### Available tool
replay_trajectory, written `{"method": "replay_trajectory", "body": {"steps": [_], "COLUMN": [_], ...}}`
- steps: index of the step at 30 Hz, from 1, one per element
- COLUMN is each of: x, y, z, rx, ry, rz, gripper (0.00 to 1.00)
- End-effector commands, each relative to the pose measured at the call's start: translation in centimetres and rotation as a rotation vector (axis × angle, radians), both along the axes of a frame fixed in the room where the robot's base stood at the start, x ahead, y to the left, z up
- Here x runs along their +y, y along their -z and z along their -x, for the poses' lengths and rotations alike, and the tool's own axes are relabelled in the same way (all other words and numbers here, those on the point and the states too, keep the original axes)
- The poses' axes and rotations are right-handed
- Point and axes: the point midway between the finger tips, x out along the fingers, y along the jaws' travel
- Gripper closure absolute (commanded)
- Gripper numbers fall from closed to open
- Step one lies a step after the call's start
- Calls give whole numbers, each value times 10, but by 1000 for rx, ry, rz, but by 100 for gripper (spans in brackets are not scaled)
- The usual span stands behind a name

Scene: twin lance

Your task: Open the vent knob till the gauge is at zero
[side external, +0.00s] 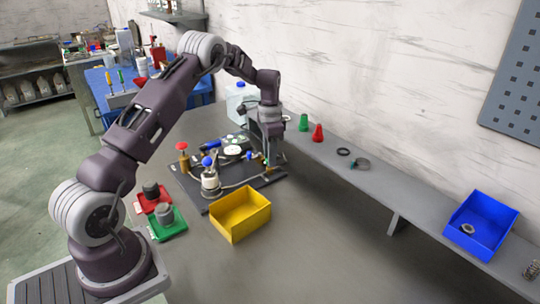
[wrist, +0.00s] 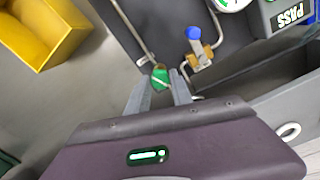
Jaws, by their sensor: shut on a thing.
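A green knob (wrist: 160,75) with a pale line across it shows between my fingertips in the wrist view. My gripper (wrist: 161,84) is shut on it, one finger on each side. In the side view my gripper (side external: 267,163) points down at the right end of the dark rig board (side external: 222,197), and the knob is hidden there. A white round gauge (wrist: 229,3) is cut off by the top edge of the wrist view; its needle cannot be read. In the side view a pale dial (side external: 233,151) is too small to read.
A blue-capped brass valve (wrist: 198,45) and thin pipes stand close to my gripper. A yellow bin (side external: 240,215) sits in front of the board. A grey shelf (side external: 385,187) runs along the wall.

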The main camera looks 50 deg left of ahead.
Motion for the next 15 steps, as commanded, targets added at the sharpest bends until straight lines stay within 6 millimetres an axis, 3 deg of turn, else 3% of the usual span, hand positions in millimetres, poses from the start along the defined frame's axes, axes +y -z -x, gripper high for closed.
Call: {"method": "replay_trajectory", "body": {"steps": [15], "x": [0], "y": [-1], "z": [0], "rx": [-1], "ry": [-488], "rz": [-1], "gripper": [100]}}
